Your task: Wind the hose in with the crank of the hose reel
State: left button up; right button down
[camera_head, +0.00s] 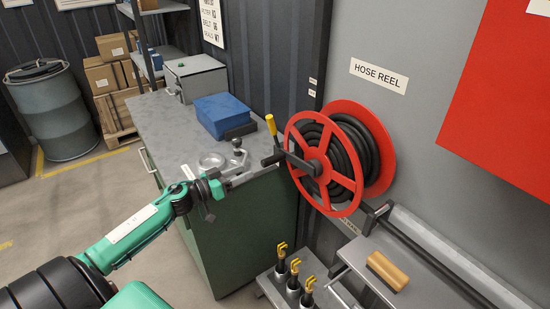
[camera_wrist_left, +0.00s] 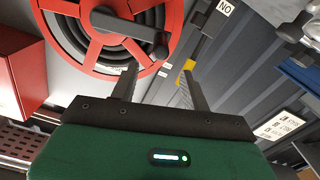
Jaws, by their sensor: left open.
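The hose reel (camera_head: 294,133) has red spoked flanges and black hose (camera_head: 364,150) coiled on it, mounted on the grey wall panel. In the left wrist view the open gripper (camera_wrist_left: 158,72) faces the reel (camera_wrist_left: 67,42). The crank arm (camera_wrist_left: 125,28) lies beyond the fingers. The yellow handle (camera_wrist_left: 186,68) is partly hidden behind the right-hand finger. My right gripper is not in view.
A green bench (camera_head: 160,122) bears a blue box (camera_head: 222,112), a grey metal box (camera_head: 196,80) and a grey fixture (camera_head: 212,161) near my left gripper. Several yellow-hooked fittings (camera_head: 294,267) and a tan block (camera_head: 388,268) stand below the reel. A red cabinet (camera_head: 505,90) is at right.

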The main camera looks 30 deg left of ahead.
pick_arm(q)
jog(key=w, duration=0.1)
jog(key=p, duration=0.3)
send_near(284, 155)
jog(key=x, duration=0.5)
jog(key=shift+w+a+f, duration=0.3)
jog(key=shift+a, duration=0.05)
jog(key=shift+x, duration=0.9)
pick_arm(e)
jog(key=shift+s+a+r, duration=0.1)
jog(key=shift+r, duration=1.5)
pick_arm(q)
jog(key=shift+s+f, duration=0.1)
grip_shut()
